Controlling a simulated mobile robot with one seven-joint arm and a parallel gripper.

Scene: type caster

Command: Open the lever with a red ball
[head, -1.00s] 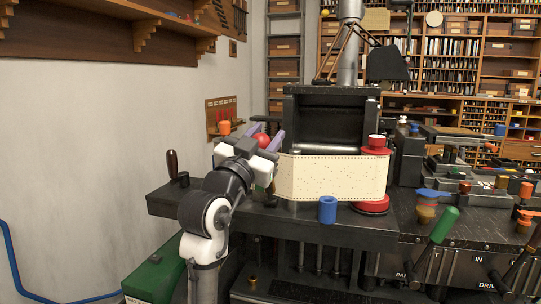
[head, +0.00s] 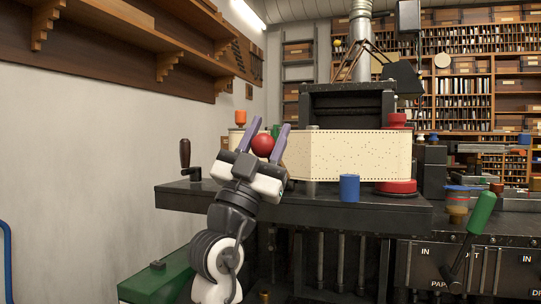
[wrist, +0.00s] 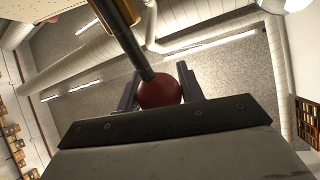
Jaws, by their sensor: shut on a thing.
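The red ball (head: 263,145) is the knob of a lever and sits between the two purple fingers of my gripper (head: 268,125). In the wrist view the red ball (wrist: 160,92) is at the centre, on the end of a dark rod (wrist: 128,42) that runs to the upper left. My gripper (wrist: 158,75) is shut on the ball, with a finger on either side. The fingers point upward in the head view. The lever's rod and base are not visible in the head view.
A perforated paper band (head: 345,155) stands just right of my gripper on the black machine bed (head: 330,212). A blue cylinder (head: 349,188) and red spool (head: 396,187) stand there too. A wooden-handled crank (head: 185,153) is to the left. A green-handled lever (head: 481,212) is at right.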

